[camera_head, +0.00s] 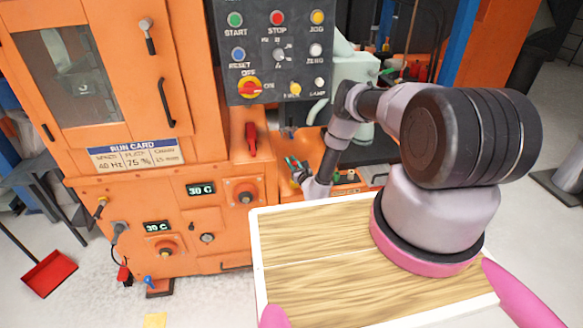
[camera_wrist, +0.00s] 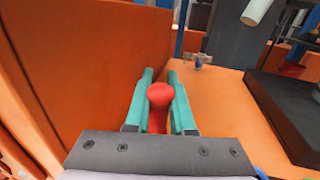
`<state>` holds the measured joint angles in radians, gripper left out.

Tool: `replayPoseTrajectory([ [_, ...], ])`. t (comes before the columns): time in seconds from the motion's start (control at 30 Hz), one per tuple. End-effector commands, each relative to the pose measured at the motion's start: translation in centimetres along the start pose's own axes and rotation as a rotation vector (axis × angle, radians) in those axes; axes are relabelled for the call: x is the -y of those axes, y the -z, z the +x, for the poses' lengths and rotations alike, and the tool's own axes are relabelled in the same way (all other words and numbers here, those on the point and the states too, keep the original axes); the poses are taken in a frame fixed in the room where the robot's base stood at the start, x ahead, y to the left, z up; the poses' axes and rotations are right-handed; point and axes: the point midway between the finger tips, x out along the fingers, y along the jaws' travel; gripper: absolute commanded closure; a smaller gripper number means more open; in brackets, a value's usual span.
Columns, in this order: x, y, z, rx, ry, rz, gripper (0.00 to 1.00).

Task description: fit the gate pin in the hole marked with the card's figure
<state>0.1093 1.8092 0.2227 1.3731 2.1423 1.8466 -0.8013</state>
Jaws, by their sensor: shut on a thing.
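My gripper (camera_head: 292,163) is low beside the orange cabinet, above an orange surface with small parts on it. In the wrist view its teal fingers (camera_wrist: 160,75) are closed on a red round-headed piece (camera_wrist: 159,97), which looks like the gate pin. Its lower end is hidden. The run card (camera_head: 134,153) is on the cabinet front and reads 40 Hz, 75 % and 15 mm; its small headings are hard to read. No marked row of holes can be made out in either view.
An orange wall (camera_wrist: 100,60) stands close left of the fingers. A dark block (camera_wrist: 290,110) lies to the right, with bare orange surface between. A control panel (camera_head: 277,50) hangs above. A red handle (camera_head: 251,138) is on the cabinet. A wooden-topped board (camera_head: 310,235) is in front.

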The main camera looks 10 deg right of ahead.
Motion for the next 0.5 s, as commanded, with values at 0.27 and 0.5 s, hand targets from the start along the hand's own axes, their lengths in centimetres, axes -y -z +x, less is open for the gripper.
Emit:
replayPoseTrajectory([
  [0.27, 0.1, -5.0, 0.1, 0.002, 0.001, 0.001, 1.0],
  [0.5, 3.0, -7.2, -0.5, 0.004, 0.004, -0.003, 1.0],
])
